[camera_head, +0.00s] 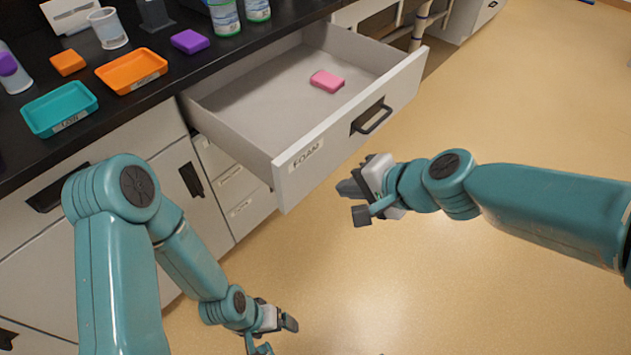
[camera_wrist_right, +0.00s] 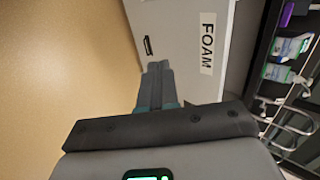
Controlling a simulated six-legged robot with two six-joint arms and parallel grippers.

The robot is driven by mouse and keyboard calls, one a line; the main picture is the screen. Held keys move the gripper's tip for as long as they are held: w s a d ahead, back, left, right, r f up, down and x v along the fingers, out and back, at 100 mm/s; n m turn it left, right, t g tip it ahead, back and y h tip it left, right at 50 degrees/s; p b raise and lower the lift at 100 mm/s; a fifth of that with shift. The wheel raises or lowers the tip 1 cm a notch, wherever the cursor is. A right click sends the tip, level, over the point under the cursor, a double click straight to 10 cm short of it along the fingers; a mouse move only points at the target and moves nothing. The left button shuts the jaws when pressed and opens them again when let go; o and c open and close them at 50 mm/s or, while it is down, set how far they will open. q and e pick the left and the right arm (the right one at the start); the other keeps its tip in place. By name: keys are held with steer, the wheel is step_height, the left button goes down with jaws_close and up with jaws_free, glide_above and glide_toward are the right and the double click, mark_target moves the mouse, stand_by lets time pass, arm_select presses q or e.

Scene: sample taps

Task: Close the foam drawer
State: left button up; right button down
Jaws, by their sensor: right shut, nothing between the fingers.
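The foam drawer (camera_head: 345,133) is pulled well out of the counter. Its white front carries a FOAM label and a dark bar handle (camera_head: 371,117). A pink block (camera_head: 327,81) lies inside on the drawer floor. My right gripper (camera_head: 350,198) is shut and empty, in front of the drawer front, below and left of the handle in the head view. In the right wrist view its fingers (camera_wrist_right: 158,85) point at the drawer front (camera_wrist_right: 185,45), beside the FOAM label; I cannot tell whether they touch. My left gripper (camera_head: 278,335) hangs low over the floor, left of the drawer; its fingers look apart.
On the black counter stand a teal tray (camera_head: 60,108), an orange tray (camera_head: 131,71), an orange block (camera_head: 68,63), a purple block (camera_head: 190,41) and a beaker (camera_head: 108,28). Closed smaller drawers (camera_head: 237,187) sit below the open one. The floor (camera_head: 500,270) at right is clear.

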mark_target(303, 178)
steer(key=x, duration=0.3)
steer(key=r+x, duration=0.1)
steer(key=x, duration=0.1)
steer(key=w+a+x, duration=0.1)
steer(key=x, duration=0.2)
steer(key=shift+w+a, duration=0.1)
steer(key=shift+a, duration=0.15)
arm_select(q)
steer(key=shift+a+f, duration=0.1)
steer(key=shift+f, duration=0.3)
arm_select(e)
steer(key=shift+w+a, duration=0.3)
steer(key=shift+a, duration=0.05)
